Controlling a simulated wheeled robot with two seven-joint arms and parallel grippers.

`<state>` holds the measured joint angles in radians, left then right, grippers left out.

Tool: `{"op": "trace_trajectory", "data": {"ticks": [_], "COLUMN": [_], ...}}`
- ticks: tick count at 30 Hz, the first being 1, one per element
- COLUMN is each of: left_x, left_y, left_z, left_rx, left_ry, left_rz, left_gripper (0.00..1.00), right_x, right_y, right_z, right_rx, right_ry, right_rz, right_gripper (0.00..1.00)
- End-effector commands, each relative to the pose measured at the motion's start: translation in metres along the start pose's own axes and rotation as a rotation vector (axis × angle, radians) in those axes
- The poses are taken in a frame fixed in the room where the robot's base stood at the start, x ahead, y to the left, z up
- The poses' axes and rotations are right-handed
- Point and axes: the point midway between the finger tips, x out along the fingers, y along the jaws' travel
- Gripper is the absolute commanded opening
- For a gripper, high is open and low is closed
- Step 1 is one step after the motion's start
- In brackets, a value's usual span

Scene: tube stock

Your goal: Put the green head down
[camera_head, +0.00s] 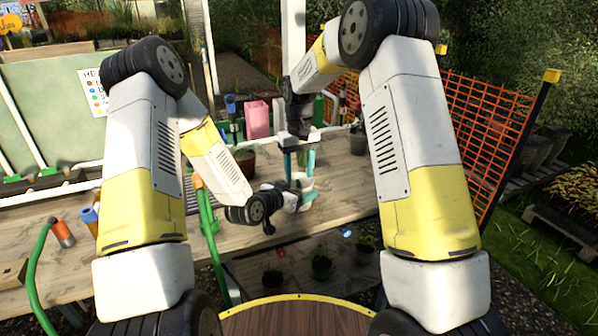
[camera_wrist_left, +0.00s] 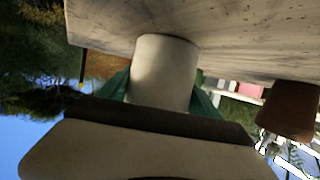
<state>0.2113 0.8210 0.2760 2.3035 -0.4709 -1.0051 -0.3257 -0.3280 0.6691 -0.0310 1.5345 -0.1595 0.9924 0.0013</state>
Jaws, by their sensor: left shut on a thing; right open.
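My left gripper (camera_head: 306,192) reaches in low over the front part of the wooden bench (camera_head: 345,190), its teal fingers shut on a pale, whitish cylinder. In the left wrist view this cylinder (camera_wrist_left: 163,72) sits between the two green-teal fingers, close to the bench wood; I cannot tell whether it touches it. No green shows on the cylinder, so I cannot tell whether it is the green head. My right gripper (camera_head: 300,160) points down just behind the left one, its teal fingers apart and empty.
A potted plant (camera_head: 244,160) stands left of the grippers, another (camera_head: 358,140) to the right, and a pink container (camera_head: 257,119) behind. A green hose with an orange end (camera_head: 62,232) rises at the left. Several pots stand on a lower shelf.

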Motion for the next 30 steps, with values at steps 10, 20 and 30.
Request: {"op": "trace_trajectory", "data": {"ticks": [10, 20, 30], "left_x": [0.0, 0.0, 0.0], "left_y": [0.0, 0.0, 0.0], "left_z": [0.0, 0.0, 0.0], "left_rx": [0.0, 0.0, 0.0], "left_ry": [0.0, 0.0, 0.0], "left_rz": [0.0, 0.0, 0.0], "left_gripper": [0.33, 0.33, 0.89], "right_x": [-0.039, -0.07, -0.07], "right_y": [0.0, 0.0, 0.0], "right_z": [-0.001, 0.0, 0.0], "right_rx": [0.0, 0.0, 0.0], "right_ry": [0.003, 0.0, 0.0], "right_rz": [0.0, 0.0, 0.0], "right_gripper": [0.49, 0.49, 0.49]}}
